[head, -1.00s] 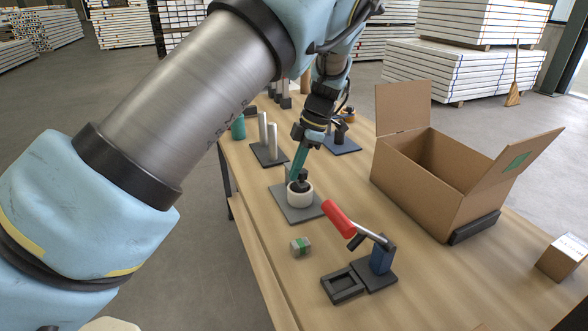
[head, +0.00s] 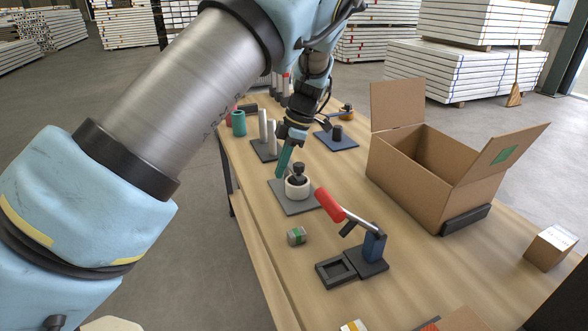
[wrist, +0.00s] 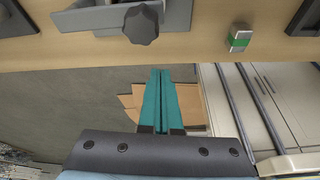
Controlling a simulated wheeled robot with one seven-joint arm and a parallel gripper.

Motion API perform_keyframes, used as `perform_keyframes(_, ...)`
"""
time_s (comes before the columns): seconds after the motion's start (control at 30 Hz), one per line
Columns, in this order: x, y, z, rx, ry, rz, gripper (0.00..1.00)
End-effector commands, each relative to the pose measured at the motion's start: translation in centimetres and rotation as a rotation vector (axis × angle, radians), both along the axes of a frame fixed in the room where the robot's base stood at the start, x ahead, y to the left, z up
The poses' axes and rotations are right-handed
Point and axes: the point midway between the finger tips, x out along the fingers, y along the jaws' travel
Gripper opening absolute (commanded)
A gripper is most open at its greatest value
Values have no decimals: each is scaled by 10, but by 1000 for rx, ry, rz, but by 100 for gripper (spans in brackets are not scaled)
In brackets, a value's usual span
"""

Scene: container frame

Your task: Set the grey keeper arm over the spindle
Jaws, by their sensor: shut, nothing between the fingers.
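My gripper (head: 280,172) has two teal fingers. They are shut, with nothing between them, and lie just left of a white roll (head: 297,190) on a grey plate (head: 292,207). A black knob (head: 299,174) stands on top of the roll, and any spindle inside it is hidden. In the wrist view the shut fingers (wrist: 160,72) point towards the table edge, with the black knob (wrist: 141,25) beyond them. I cannot clearly pick out the grey keeper arm.
A red-handled lever fixture (head: 330,204) and a small green-banded block (head: 297,236) stand in front. Two white posts (head: 263,125) and a teal cup (head: 238,122) are behind. An open cardboard box (head: 415,185) stands right. Bare table lies between box and roll.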

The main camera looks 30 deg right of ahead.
Motion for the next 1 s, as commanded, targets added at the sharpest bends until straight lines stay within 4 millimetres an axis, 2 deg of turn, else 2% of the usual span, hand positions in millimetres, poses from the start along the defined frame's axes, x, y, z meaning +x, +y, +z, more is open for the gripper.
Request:
perform_keyframes(0.27, 2, -10, 28, -3, -2, -1, 0)
perform_keyframes(0.7, 3, -30, 87, -1, -1, 1, 0)
perform_keyframes(1.0, 3, -31, 95, 1, 0, 1, 0)
